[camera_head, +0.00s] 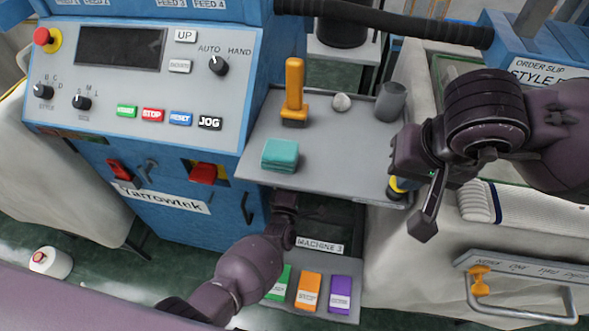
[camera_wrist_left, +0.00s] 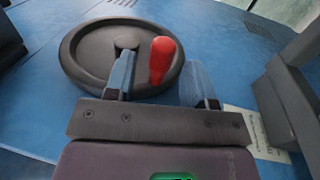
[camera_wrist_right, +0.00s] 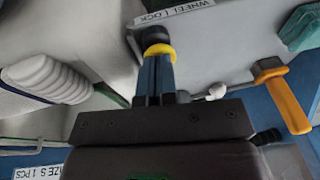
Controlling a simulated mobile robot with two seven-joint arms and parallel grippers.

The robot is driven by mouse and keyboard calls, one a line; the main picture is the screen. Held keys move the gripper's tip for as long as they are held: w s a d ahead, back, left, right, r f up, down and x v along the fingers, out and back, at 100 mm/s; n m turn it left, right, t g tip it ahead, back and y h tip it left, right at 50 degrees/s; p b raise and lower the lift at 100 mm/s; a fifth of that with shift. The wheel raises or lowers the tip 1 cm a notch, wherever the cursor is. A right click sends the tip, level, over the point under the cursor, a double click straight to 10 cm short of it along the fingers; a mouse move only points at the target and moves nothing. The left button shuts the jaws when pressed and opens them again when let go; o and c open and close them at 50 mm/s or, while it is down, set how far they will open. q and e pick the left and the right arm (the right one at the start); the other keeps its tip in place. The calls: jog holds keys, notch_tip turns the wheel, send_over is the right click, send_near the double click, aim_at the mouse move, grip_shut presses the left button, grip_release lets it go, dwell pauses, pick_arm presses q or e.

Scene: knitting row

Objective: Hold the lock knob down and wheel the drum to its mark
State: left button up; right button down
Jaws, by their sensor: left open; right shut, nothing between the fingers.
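The lock knob (camera_wrist_right: 157,38), black with a yellow ring, sits by the WHEEL LOCK label in the right wrist view. In the head view its yellow part (camera_head: 394,187) shows at the grey shelf's right front corner. My right gripper (camera_wrist_right: 157,75) is shut and empty, its fingertips at the knob; whether they press it down I cannot tell. A black handwheel (camera_wrist_left: 88,57) with a red handle (camera_wrist_left: 162,58) is on a blue panel in the left wrist view. My left gripper (camera_wrist_left: 158,85) is open, with the handle between its fingers. The shelf hides this gripper in the head view. I cannot make out the drum's mark.
The grey shelf (camera_head: 335,170) holds an orange-handled tool (camera_head: 294,88), a teal block (camera_head: 280,154), a pale ball (camera_head: 341,102) and a grey cup (camera_head: 390,101). A white knitted roll (camera_head: 478,203) lies right of my right gripper.

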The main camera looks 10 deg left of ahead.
pick_arm(q)
jog(key=shift+w+r, duration=0.1)
jog(key=shift+w, duration=1.3)
grip_shut()
